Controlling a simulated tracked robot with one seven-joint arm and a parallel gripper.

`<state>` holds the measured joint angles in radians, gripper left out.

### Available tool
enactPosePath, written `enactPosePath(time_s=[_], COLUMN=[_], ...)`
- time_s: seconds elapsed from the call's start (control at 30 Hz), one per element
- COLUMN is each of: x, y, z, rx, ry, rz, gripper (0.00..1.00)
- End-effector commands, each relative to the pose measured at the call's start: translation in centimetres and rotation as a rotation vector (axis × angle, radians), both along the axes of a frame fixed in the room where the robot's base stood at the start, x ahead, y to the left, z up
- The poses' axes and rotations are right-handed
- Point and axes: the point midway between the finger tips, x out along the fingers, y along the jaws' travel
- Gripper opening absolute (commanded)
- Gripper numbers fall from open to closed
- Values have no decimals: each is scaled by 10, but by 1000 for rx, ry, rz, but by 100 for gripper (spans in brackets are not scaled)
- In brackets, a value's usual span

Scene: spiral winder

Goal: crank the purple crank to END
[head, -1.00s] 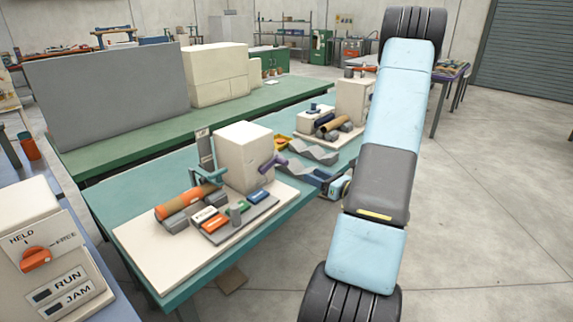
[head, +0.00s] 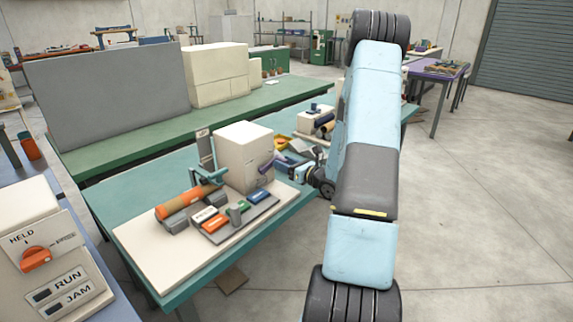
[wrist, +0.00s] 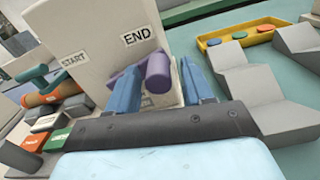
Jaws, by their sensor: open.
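The purple crank (wrist: 157,72) sits on the side of a cream box (wrist: 88,32), and it also shows in the head view (head: 271,161). In the wrist view, START (wrist: 74,60) and END (wrist: 138,36) labels are on the box, with the crank's handle just below END. My gripper (wrist: 158,82) is open, with one blue finger on each side of the crank handle. I cannot tell whether either finger touches it. In the head view, my gripper (head: 288,167) is at the box's right side, close to the crank.
An orange roll (head: 181,204) and several coloured blocks (head: 215,222) lie on the pale board left of the box. Grey zigzag blocks (wrist: 250,85) and a yellow tray (wrist: 240,34) stand to the right in the wrist view. A RUN/JAM panel (head: 55,285) is at far left.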

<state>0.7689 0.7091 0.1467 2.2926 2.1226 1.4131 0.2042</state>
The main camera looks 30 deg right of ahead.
Motion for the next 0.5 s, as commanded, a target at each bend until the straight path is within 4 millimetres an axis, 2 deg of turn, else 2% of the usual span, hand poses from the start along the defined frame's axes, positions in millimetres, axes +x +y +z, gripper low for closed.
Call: enactPosePath(time_s=[0.3,0.5], x=[1,1], y=[0,0], z=[0,0], rx=[0,0], ry=[0,0], rz=[0,-1], gripper=[50,31])
